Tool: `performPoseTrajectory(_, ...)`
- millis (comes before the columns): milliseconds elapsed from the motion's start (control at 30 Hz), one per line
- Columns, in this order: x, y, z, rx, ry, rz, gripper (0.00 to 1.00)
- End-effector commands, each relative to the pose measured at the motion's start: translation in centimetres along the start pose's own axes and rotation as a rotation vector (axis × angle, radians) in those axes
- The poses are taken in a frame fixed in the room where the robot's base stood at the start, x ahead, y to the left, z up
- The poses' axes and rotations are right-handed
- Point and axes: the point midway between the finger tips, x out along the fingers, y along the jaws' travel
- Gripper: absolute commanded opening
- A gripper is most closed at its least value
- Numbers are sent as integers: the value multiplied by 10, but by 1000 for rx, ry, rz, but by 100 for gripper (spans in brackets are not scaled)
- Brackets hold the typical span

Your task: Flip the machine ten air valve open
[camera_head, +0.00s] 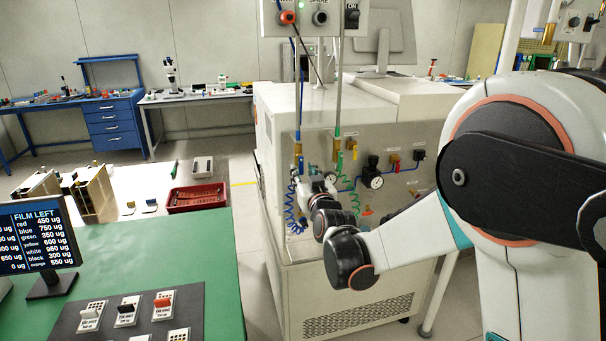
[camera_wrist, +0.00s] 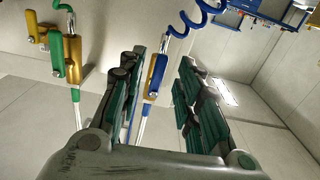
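The machine's front panel (camera_head: 405,150) carries several small valves with brass bodies. In the wrist view, a blue-handled valve (camera_wrist: 157,78) on a brass body shows between the fingers of my gripper (camera_wrist: 164,65), which is open and holds nothing. I cannot tell whether the handle touches the left finger. A green-handled valve (camera_wrist: 58,58) and a yellow-handled one (camera_wrist: 36,32) are to the left of the fingers. In the head view, my gripper (camera_head: 312,184) is at the panel's left side, partly hidden by my arm. The machine number is not readable.
Blue coiled tubing (camera_head: 293,212) and green coiled tubing (camera_head: 349,172) hang close to my gripper. A pressure gauge (camera_head: 376,182) is to the right. A green table (camera_head: 190,258) with a display (camera_head: 38,238) is at front left. A red tray (camera_head: 196,207) lies behind it.

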Motion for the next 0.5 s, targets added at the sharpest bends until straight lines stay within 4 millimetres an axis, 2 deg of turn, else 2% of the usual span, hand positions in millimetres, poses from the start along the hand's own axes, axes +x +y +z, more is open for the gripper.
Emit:
performPoseTrajectory(300, -65, 0, 0, 1, 0, 0, 32)
performPoseTrajectory(500, -95, 0, 0, 0, 0, 0, 32)
